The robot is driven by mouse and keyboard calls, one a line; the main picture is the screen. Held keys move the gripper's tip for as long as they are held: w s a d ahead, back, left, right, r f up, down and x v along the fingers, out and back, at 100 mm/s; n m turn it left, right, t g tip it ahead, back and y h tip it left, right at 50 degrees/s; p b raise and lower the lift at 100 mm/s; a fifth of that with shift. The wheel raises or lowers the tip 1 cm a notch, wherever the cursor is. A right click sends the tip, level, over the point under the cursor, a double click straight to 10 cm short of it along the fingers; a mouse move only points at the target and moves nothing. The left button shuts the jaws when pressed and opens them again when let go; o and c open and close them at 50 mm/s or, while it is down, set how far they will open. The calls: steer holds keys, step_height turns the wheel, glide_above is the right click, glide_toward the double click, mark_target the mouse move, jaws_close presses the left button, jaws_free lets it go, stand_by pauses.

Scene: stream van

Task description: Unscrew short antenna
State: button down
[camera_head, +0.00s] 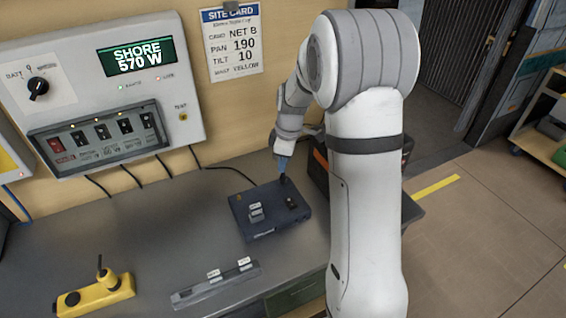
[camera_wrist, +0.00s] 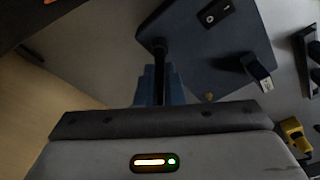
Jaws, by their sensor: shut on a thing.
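A dark blue box (camera_head: 262,225) lies on the grey bench, with a labelled part and a black switch on its top. The short black antenna (camera_wrist: 160,50) stands at one corner of the box in the wrist view, and its base shows in the head view (camera_head: 284,181). My gripper (camera_head: 284,165) is above that corner, coming down from the arm. Its blue fingers (camera_wrist: 159,86) are shut around the antenna's upper part. The antenna's top is hidden by the fingers and the gripper body. Whether its thread is still engaged cannot be told.
A yellow unit (camera_head: 115,293) with a thin black stub stands at the bench's front left. A grey rack (camera_head: 190,296) with white-labelled parts lies in front of the box. A dark open case (camera_head: 320,160) is close behind my arm. A power panel (camera_head: 100,90) hangs on the wall.

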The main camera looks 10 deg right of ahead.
steer(key=shift+w+r+n+b, duration=0.15)
steer(key=shift+n+b, duration=0.2)
steer(key=shift+n, duration=1.25)
steer(key=c, duration=1.6)
jaws_free()
steer(key=m, duration=0.4)
steer(key=shift+f, duration=0.2)
steer(key=m, duration=0.4)
steer(key=shift+d, duration=0.1)
steer(key=shift+t, duration=0.3)
